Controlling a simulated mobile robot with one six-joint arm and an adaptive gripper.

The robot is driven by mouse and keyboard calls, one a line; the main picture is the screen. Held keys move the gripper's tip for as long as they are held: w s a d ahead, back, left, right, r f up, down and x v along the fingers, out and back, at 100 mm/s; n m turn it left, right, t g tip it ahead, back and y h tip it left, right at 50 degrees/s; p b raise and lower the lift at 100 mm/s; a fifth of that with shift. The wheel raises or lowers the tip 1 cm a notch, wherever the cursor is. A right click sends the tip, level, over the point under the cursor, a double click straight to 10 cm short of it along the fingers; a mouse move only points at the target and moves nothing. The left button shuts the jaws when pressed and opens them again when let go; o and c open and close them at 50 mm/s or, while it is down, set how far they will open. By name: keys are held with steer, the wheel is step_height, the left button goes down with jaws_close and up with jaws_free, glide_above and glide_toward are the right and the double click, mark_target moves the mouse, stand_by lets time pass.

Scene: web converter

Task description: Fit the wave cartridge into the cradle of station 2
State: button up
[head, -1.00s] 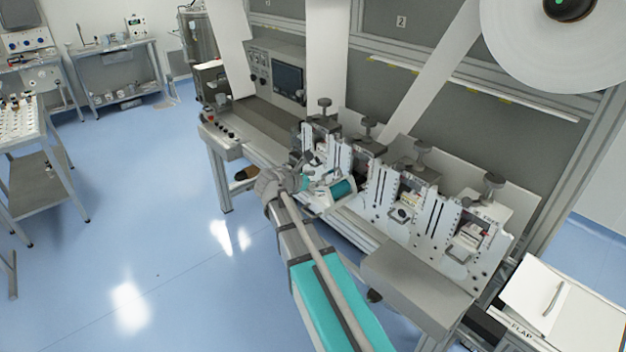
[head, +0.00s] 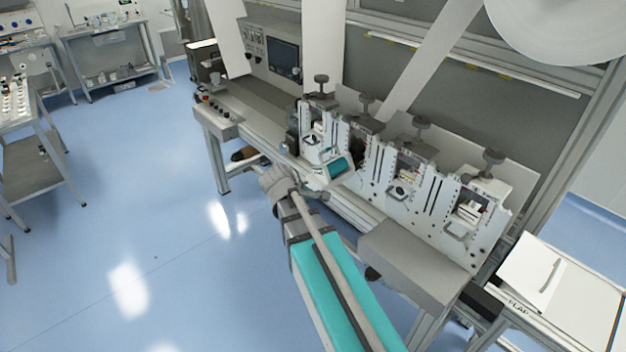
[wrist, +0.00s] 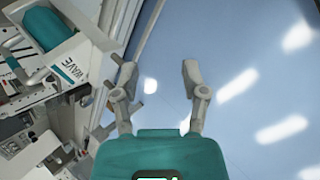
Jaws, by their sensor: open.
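The wave cartridge (head: 337,168), a pale body with a teal roller, is at the front of the machine, low and left of the dark second opening (head: 358,148). In the wrist view the cartridge (wrist: 58,45) is at the upper left, its "WAVE" label readable. I cannot tell whether it is seated in the cradle or only rests in front. My gripper (wrist: 157,70) is open and empty, over blue floor, apart from and to the right of the cartridge in the wrist view. In the head view my wrist hides the fingertips.
The neighbouring stations hold pale units with loop handles (head: 459,229). Black knobs (head: 422,122) top the stations. A grey box (head: 415,254) juts out at the front right, and a white flap table (head: 560,285) stands beyond. The floor (head: 150,230) left of the machine is clear.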

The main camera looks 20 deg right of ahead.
steer(key=s+a+f+m+g+y+b, duration=0.1)
steer(key=s+a+f+m+g+y, duration=0.1)
steer(key=s+a+f+m+y, duration=0.3)
steer(key=s+a+m+y, duration=0.1)
steer(key=s+a+m, duration=0.3)
steer(key=s+m, duration=0.1)
steer(key=shift+s+a+y, duration=0.2)
steer(key=shift+s+y, duration=0.2)
steer(key=shift+s, duration=0.1)
steer(key=shift+f, duration=0.1)
